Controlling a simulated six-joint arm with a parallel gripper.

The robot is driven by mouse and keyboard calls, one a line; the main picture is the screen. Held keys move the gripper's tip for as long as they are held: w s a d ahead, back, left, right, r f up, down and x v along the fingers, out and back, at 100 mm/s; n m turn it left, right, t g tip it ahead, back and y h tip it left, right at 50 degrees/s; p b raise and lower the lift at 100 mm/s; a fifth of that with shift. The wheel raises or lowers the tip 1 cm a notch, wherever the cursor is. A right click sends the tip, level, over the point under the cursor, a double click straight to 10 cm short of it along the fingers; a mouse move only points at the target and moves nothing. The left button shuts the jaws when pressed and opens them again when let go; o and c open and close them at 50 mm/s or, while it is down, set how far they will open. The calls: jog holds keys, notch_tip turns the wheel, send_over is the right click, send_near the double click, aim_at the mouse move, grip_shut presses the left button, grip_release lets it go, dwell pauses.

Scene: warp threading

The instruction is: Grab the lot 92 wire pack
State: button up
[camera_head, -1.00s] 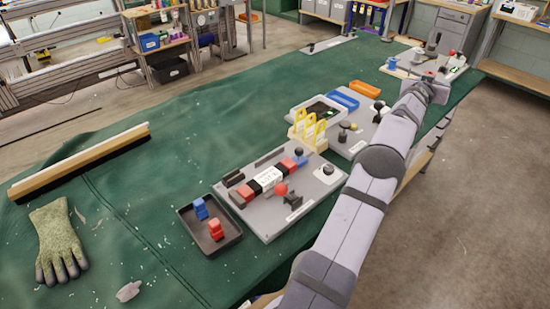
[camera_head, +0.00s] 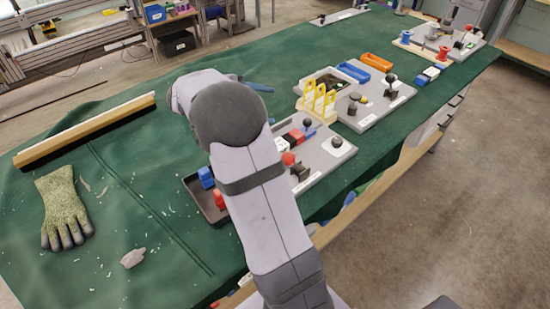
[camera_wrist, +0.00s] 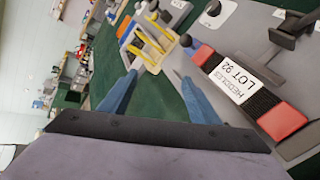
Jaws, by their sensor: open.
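The lot 92 pack (camera_wrist: 235,80) is a black bar with red ends and a white label reading "HEDDLES LOT 92". It lies on a grey board, to the right of my gripper in the wrist view. In the head view a blue finger (camera_head: 259,87) shows beyond my arm, above the green cloth.
A yellow-looped holder (camera_head: 318,103) stands beyond the pack. A dark tray (camera_head: 194,190) with red and blue blocks is partly behind my arm. Brush (camera_head: 85,130) and glove (camera_head: 62,208) lie left.

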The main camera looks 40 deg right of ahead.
jog(key=s+a+f+n+p, duration=0.1)
jog(key=s+a+n, duration=0.1)
jog(key=a+n, duration=0.2)
jog(key=s+a+f+n+h+p, duration=0.1)
jog(key=s+a+f+n, duration=0.1)
jog(key=a+n, duration=0.1)
jog(key=s+a+f+n+p, duration=0.1)
jog(key=s+a+n, duration=0.1)
jog(key=a+n, duration=0.2)
jog(key=shift+s+a+f+n, duration=0.15)
jog(key=shift+s+a, duration=0.05)
jog(key=shift+a, duration=0.2)
jog(key=shift+s+a+f+n, duration=0.1)
jog(key=shift+s+a+n, duration=0.05)
jog(key=shift+a, duration=0.25)
jog(key=shift+s+a+f+n, duration=0.15)
jog(key=shift+s+f+n, duration=0.15)
jog(key=shift+f, duration=0.1)
jog(key=shift+p+x, duration=0.7)
jog(key=shift+x, duration=3.05)
jog(key=c, duration=1.3)
jog(key=shift+r, duration=0.1)
grip_shut()
jog(key=shift+r, duration=0.1)
